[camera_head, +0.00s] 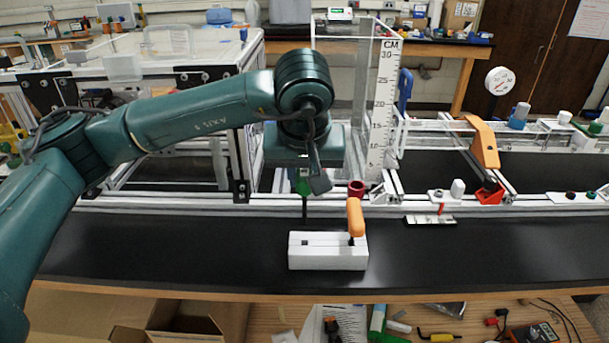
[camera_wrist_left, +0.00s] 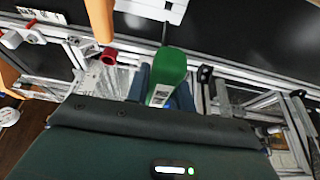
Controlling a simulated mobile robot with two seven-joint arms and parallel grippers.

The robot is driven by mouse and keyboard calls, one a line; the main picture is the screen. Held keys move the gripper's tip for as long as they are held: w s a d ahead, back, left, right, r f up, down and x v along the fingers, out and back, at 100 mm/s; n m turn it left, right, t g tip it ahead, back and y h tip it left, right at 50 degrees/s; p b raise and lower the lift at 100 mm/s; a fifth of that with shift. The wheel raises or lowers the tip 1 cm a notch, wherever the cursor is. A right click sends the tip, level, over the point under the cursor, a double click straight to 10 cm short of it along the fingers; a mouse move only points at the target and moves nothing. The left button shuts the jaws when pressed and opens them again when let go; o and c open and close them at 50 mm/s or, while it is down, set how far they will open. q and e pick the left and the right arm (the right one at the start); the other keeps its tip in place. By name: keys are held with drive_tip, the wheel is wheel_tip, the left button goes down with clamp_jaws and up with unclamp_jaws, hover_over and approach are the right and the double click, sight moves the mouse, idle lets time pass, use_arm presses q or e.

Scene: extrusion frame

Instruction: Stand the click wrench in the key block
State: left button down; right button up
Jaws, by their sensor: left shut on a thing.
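The click wrench, with a green handle (camera_head: 304,186) and a thin dark shaft, hangs upright in my left gripper (camera_head: 308,176). In the left wrist view its green handle (camera_wrist_left: 170,68) sits between the fingers (camera_wrist_left: 163,92), with the shaft pointing away toward the block. The white key block (camera_head: 328,258) lies on the black bench top, below and slightly right of the gripper. The shaft tip appears above the block's left square hole, apart from it. An orange-handled key (camera_head: 356,218) stands in the block's right side. The block shows partly in the left wrist view (camera_wrist_left: 152,9).
An aluminium extrusion frame (camera_head: 440,203) runs behind the bench strip. A red ring-shaped part (camera_head: 357,188) sits on it, close to the orange handle.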

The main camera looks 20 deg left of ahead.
use_arm(q)
drive_tip(key=shift+f+b, duration=0.4)
drive_tip(key=shift+b, duration=0.05)
wheel_tip(320, 180, down, 4)
drive_tip(key=b, duration=0.4)
drive_tip(key=shift+r, duration=0.1)
use_arm(e)
drive_tip(key=shift+w+a+f+t+y, duration=0.15)
drive_tip(key=shift+a+f, duration=0.15)
drive_tip(key=shift+f, duration=0.2)
drive_tip(key=shift+a+f+t+y, duration=0.15)
drive_tip(key=shift+a+f, duration=0.1)
drive_tip(key=shift+f, duration=0.25)
drive_tip(key=shift+w+r, duration=0.15)
drive_tip(key=shift+r, duration=0.05)
drive_tip(key=shift+f, duration=0.2)
drive_tip(key=shift+f, duration=0.35)
